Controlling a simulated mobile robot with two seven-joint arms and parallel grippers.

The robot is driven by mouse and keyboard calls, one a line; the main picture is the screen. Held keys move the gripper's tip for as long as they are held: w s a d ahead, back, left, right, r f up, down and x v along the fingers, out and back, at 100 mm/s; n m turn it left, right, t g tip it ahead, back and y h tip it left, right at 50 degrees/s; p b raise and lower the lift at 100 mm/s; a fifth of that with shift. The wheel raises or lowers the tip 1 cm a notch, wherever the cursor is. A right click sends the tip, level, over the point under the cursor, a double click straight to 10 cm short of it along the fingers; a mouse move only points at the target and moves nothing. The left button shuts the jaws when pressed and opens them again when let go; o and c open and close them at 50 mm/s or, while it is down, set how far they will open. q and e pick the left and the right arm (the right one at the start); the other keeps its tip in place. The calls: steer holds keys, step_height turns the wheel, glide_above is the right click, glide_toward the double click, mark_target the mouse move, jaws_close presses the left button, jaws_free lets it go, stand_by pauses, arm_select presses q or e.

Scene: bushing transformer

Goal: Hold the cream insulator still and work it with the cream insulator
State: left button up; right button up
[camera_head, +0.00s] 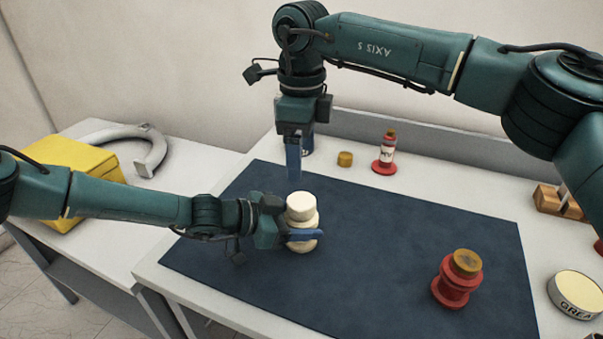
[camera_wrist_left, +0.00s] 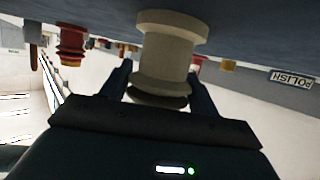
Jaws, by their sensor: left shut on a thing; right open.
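The cream insulator (camera_head: 301,210) stands upright on the dark blue mat (camera_head: 385,235), left of the mat's middle. My left gripper (camera_head: 305,236) reaches in from the left and is shut around its narrower middle, with a blue finger across its front. The left wrist view shows the same cream insulator (camera_wrist_left: 170,48) between the two dark fingers (camera_wrist_left: 160,88), with the mat at the top of the picture. My right gripper (camera_head: 294,158) points down, open and empty, above and just behind the insulator's top. I see only one cream insulator.
A red insulator (camera_head: 452,290) with a brown top stands at the mat's right. A small brass cap (camera_head: 345,159) and a red-based bottle (camera_head: 387,150) stand behind the mat. A grease tin (camera_head: 577,292) and wooden rack (camera_head: 557,203) are at right. The mat's middle is clear.

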arm_select(q)
steer(key=o, duration=1.3)
arm_select(e)
step_height(320, 180, up, 2)
